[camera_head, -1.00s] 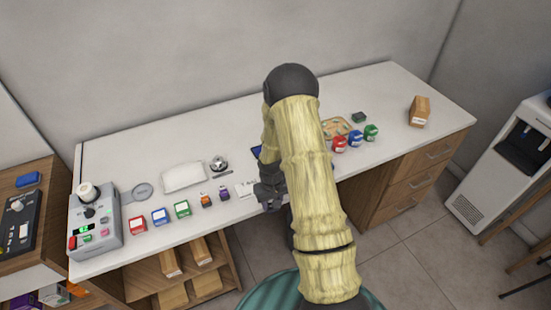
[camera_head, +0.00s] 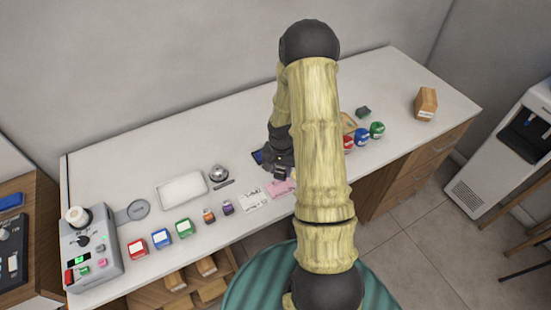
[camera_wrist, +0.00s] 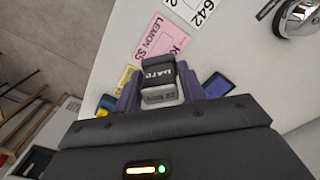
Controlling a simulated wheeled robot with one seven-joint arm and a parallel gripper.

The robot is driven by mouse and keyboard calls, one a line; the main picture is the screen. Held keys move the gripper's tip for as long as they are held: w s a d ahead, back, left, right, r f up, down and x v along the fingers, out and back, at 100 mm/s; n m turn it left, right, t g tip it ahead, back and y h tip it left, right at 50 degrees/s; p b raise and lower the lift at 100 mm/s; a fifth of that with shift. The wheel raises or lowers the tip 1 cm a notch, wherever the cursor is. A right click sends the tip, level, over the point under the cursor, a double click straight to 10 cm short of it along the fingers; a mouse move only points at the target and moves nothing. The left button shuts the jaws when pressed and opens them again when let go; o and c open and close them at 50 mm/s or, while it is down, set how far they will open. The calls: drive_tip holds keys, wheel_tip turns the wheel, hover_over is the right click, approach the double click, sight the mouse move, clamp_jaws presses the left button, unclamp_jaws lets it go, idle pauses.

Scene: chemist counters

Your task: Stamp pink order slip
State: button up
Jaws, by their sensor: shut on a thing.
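A pink order slip (camera_head: 280,188) lies on the white counter, partly hidden by my arm. In the wrist view the slip (camera_wrist: 158,38) is just beyond the fingertips, with "LEMON" printed on it. My gripper (camera_wrist: 160,92) is shut on a dark block stamp (camera_wrist: 159,78) with white lettering on its side; the stamp covers part of the view toward the slip. In the head view my gripper (camera_head: 280,170) is beside the slip, toward the back of the counter. I cannot tell whether the stamp touches anything. A blue pad (camera_wrist: 217,85) lies right of the fingers.
White slips (camera_head: 253,200) lie left of the pink slip. A bell (camera_head: 219,174), a white tray (camera_head: 182,188) and several coloured stamps (camera_head: 184,229) stand further left. Red, blue and green round-topped items (camera_head: 362,138) and a brown box (camera_head: 426,103) are at right.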

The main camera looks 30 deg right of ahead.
sight(281, 177)
drive_tip(key=shift+w+d+r, duration=0.1)
drive_tip(key=shift+w, duration=0.05)
drive_tip(key=shift+f+b, duration=1.95)
drive_tip(key=shift+f, duration=1.05)
drive_tip(key=shift+f+b, duration=0.6)
drive_tip(key=shift+b, duration=0.05)
idle(0.4)
drive_tip(key=shift+r, duration=0.1)
